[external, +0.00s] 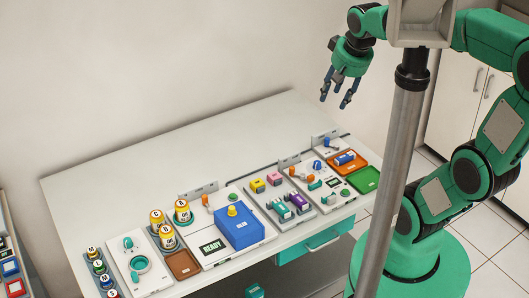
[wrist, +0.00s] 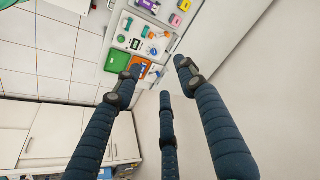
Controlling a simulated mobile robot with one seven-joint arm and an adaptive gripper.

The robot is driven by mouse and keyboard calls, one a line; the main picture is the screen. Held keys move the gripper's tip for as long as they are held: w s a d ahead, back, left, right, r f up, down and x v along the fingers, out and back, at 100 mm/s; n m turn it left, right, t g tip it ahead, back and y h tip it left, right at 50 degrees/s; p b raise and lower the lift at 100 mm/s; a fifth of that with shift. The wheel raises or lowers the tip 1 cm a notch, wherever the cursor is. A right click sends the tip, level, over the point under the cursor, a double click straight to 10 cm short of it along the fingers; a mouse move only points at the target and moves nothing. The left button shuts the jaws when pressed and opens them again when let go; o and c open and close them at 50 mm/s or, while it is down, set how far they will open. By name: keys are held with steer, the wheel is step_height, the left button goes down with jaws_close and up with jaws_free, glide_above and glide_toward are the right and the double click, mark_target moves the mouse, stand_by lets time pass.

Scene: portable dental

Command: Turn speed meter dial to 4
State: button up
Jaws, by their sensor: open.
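My gripper (external: 336,97) is open and empty, high above the right end of the table. Its dark fingers (wrist: 159,78) are spread in the wrist view, with nothing between them. A white panel (external: 326,198) with a small dark display, an orange lever, teal parts and a blue knob (external: 317,165) stands at the table's right side. It also shows in the wrist view, with its blue knob (wrist: 128,23). A teal round dial (external: 139,264) sits on the left panel. I cannot tell which of these is the speed meter dial; no numbers are readable. My gripper touches none of them.
The white table (external: 130,170) is bare along its back. A blue box (external: 236,229), yellow bottles (external: 167,238), a green tray (external: 364,180) and an orange tray (external: 370,159) stand along the front. Cabinets (external: 488,90) are behind me at the right.

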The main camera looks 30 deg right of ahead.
steer(key=w+d+f+m+g+b, duration=0.2)
steer(key=w+d+f+m, duration=0.35)
steer(key=w+f, duration=0.65)
steer(key=m+g+b, duration=0.1)
steer(key=m+g, duration=0.1)
steer(key=m, duration=0.4)
glide_above(317, 162)
step_height(317, 162, down, 16)
steer(key=shift+d, duration=0.1)
steer(key=shift+f, duration=0.1)
step_height(317, 162, down, 13)
steer(key=b, duration=0.3)
steer(key=shift+f+b, duration=0.2)
steer(key=shift+b, duration=0.1)
jaws_close()
